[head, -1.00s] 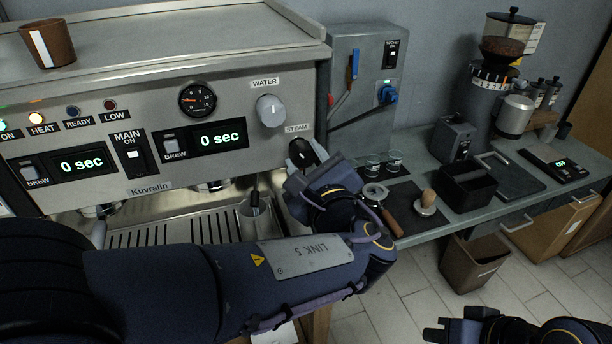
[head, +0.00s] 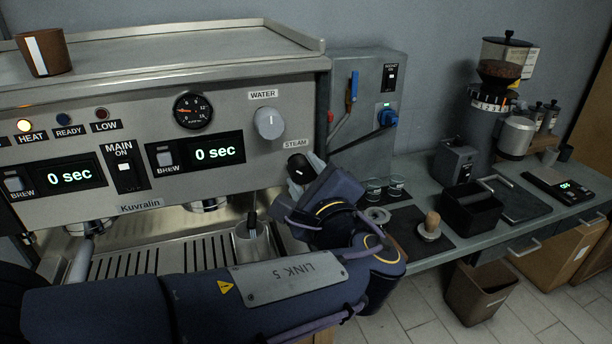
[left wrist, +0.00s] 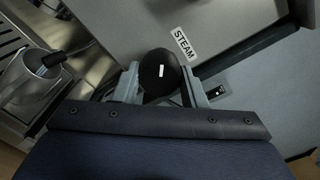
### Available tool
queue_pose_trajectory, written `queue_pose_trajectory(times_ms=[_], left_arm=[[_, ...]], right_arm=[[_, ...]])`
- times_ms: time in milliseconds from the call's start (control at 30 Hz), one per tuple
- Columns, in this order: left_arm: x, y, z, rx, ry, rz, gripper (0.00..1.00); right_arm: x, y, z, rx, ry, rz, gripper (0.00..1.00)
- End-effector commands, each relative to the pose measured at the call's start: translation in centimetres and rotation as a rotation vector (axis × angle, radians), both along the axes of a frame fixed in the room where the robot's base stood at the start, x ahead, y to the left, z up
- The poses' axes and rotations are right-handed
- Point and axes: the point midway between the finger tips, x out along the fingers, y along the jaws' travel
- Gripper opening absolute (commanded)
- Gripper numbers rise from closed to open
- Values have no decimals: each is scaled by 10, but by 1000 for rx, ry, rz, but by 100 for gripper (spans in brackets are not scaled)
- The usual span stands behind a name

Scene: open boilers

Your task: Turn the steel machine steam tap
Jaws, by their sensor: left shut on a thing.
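The steel machine (head: 240,105) fills the left of the head view. Its black steam tap (head: 299,168) with a white mark sits below the STEAM label at the front's right end. My left gripper (head: 304,182) is at the tap, its fingers on either side of the knob. In the left wrist view the round knob (left wrist: 160,72) lies between the two grey fingers, its white mark nearly upright. My left gripper is shut on it. The arm and gripper hide part of the tap in the head view. My right gripper is not in view.
The grey water knob (head: 269,123) is just above left of the tap. A metal jug (head: 252,243) stands on the drip tray (head: 150,262) beneath. A grey box (head: 366,100) with hoses stands right of the machine. The counter right holds a grinder (head: 490,120).

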Motion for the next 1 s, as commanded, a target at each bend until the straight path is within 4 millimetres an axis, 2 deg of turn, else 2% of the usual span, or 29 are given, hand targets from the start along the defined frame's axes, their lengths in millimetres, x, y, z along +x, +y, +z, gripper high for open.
queue_pose_trajectory(times_ms=[33, 67, 200, 567, 1000], left_arm=[[0, 0, 0, 0, 0, 0, 15], [0, 0, 0, 0, 0, 0, 41], [0, 0, 0, 0, 0, 0, 59], [-5, -2, 0, 0, 0, -2, 60], [-67, -23, 0, 1, 0, -3, 60]], right_arm=[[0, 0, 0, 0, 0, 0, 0], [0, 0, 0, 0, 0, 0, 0], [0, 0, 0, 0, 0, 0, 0], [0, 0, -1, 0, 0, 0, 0], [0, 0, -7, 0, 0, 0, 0]])
